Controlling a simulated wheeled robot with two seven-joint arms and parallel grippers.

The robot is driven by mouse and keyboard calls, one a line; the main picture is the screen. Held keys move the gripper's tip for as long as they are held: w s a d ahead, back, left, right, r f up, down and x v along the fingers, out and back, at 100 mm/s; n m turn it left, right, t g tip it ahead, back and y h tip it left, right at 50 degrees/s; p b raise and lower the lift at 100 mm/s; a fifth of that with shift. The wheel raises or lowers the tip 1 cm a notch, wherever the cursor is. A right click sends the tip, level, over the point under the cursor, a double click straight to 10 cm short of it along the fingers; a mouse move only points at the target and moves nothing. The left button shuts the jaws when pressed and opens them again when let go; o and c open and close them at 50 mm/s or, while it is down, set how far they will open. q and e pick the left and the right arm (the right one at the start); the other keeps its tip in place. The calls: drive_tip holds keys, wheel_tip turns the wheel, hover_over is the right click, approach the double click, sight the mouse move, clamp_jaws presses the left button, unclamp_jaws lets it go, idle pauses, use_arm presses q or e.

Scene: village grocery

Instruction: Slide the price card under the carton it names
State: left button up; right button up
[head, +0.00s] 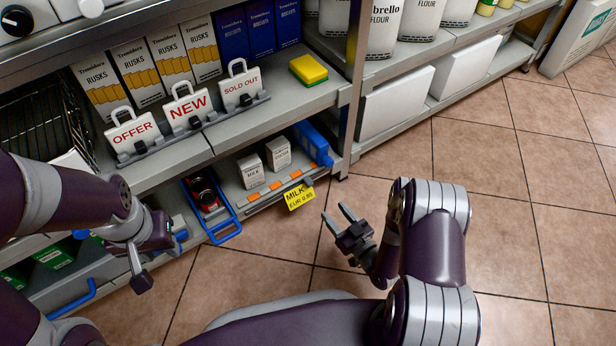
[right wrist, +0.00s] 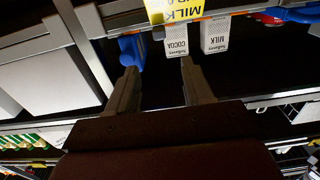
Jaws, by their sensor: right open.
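The yellow price card (head: 300,196), reading MILK EUR 0.95, hangs at the right end of the lower shelf's front rail. It also shows in the right wrist view (right wrist: 172,10), upside down. The milk carton (head: 252,171) stands on that shelf, left of the cocoa carton (head: 279,153). In the right wrist view, the milk carton (right wrist: 214,36) is right of the cocoa carton (right wrist: 177,43). My right gripper (head: 337,215) is open and empty, just right of and below the card, apart from it. My left gripper (head: 160,262) looks open and empty, low at the left.
Orange strips line the rail (head: 254,197). A blue-framed holder (head: 224,226) with a dark can sits left of the milk carton, and a blue object (head: 312,143) right of the cocoa. The upper shelf holds signs and a sponge (head: 308,69). Tiled floor (head: 500,220) lies open to the right.

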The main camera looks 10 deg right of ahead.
sight(311, 184)
drive_tip(key=b+x, duration=0.3)
drive_tip(key=x, duration=0.3)
drive_tip(key=b+x, duration=0.3)
drive_tip(key=x, duration=0.3)
drive_tip(key=shift+f, duration=0.25)
drive_tip(key=shift+w+r+b, duration=0.1)
drive_tip(key=shift+w+b, duration=0.1)
drive_tip(key=shift+b, duration=0.1)
drive_tip(key=shift+r, duration=0.1)
drive_tip(key=shift+a, duration=0.1)
clamp_jaws()
